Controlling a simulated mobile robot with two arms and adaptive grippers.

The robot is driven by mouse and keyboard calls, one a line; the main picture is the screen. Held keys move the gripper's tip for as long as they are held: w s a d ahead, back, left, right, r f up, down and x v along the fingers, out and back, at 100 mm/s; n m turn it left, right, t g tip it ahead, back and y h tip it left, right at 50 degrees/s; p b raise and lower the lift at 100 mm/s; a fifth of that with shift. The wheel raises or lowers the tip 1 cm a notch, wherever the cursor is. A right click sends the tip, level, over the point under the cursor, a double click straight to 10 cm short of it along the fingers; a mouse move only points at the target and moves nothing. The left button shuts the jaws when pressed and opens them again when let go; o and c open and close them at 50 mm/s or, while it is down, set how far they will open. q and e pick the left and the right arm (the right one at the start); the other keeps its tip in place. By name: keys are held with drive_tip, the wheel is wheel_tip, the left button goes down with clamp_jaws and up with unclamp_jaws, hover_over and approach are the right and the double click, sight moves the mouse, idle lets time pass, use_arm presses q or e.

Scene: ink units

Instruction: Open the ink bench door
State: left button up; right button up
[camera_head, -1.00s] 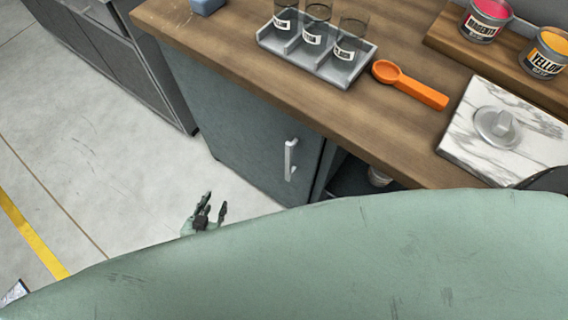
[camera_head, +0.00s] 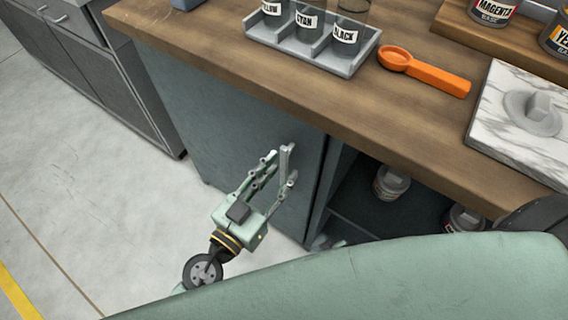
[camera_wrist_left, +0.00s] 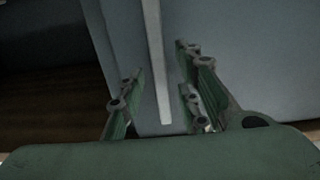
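The ink bench door (camera_head: 215,115) is a grey-green panel under the wooden top. It looks shut, with a dark seam along its right edge. Its light grey vertical handle (camera_head: 286,158) is near that edge. My left gripper (camera_head: 280,170) is open, with its fingertips on either side of the handle in the head view. In the left wrist view, the pale handle bar (camera_wrist_left: 156,65) runs between the open fingers of my left gripper (camera_wrist_left: 158,92). I cannot tell whether the fingers touch it. My right gripper is not in view.
An open compartment with cans (camera_head: 391,182) is right of the door. On the wooden top (camera_head: 250,75) are a jar rack (camera_head: 318,62), an orange scoop (camera_head: 437,77) and a marble slab (camera_head: 500,85). The floor (camera_head: 110,210) left of the bench is clear.

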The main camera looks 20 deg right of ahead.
use_arm(q)
drive_tip(key=shift+x, duration=1.2)
clamp_jaws()
